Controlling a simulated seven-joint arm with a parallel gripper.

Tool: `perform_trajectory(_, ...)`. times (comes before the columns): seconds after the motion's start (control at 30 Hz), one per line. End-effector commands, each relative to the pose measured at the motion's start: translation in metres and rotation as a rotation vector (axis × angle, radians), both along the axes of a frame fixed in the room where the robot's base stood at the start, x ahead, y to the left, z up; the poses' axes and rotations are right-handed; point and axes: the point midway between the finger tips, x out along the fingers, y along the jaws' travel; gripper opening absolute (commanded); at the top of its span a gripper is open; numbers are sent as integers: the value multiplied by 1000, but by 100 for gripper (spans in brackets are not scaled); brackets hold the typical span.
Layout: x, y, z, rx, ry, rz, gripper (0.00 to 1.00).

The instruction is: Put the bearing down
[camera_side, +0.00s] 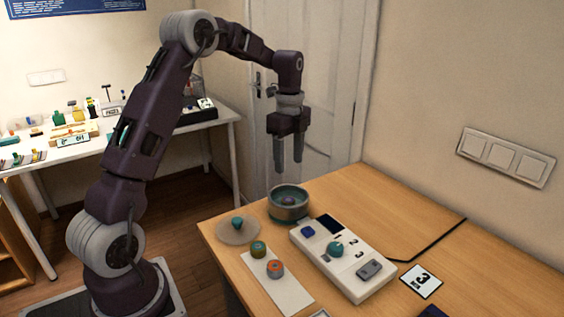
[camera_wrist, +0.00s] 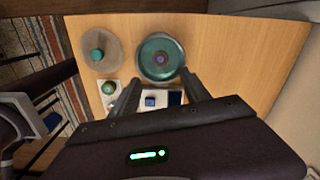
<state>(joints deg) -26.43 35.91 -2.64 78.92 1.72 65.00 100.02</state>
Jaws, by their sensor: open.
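My gripper (camera_side: 288,167) is open and empty, pointing down above a round grey-green bowl (camera_side: 288,214). Its fingertips are apart from the bowl. A small purple round piece (camera_side: 288,200) lies inside the bowl; it may be the bearing, but it is too small to tell. In the wrist view the purple piece (camera_wrist: 161,58) sits near the middle of the bowl (camera_wrist: 144,70), beyond my two spread fingers (camera_wrist: 160,92). A green ring-like part (camera_side: 258,249) and an orange ring-like part (camera_side: 275,268) stand on a white strip (camera_side: 288,292).
A white control box (camera_side: 345,280) with a teal knob (camera_side: 335,249) stands right of the strip. A teal cone-like piece (camera_side: 238,223) is on a round disc (camera_side: 236,236) left of the bowl. A card marked 3 (camera_side: 421,281) lies at right. The back right of the table (camera_side: 385,200) is clear.

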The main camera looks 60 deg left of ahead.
Motion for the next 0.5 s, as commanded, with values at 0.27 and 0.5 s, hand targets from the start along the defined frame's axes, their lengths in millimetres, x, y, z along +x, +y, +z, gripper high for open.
perform_trajectory(0.27, -90, -106, 107, 13, -199, 483, 55)
perform_trajectory(0.5, -235, -181, 119, -200, -391, 1074, 55)
